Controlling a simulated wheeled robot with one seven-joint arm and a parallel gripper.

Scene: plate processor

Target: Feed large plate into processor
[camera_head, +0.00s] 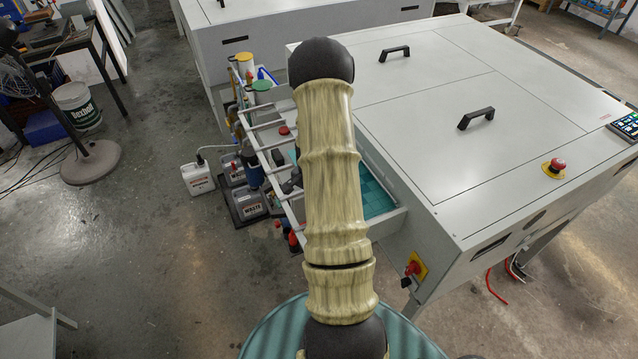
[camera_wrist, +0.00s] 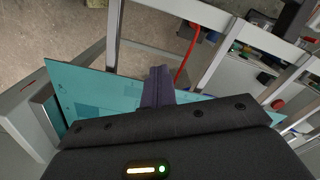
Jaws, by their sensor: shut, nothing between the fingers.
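The large teal plate (camera_head: 376,195) shows beside my arm in the head view, at the left-hand feed end of the grey processor (camera_head: 480,110). In the wrist view the plate (camera_wrist: 90,92) spreads out beneath and around my gripper, with its left end close to a grey frame or slot edge. My gripper (camera_wrist: 158,72) has its dark fingers together, with nothing seen between them. They overlap the plate in the picture; whether they touch it I cannot tell. In the head view my arm hides the gripper and part of the plate.
A red emergency button (camera_head: 413,268) is on the processor's near side. A fan (camera_head: 90,160) stands at the left. Floor between is clear.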

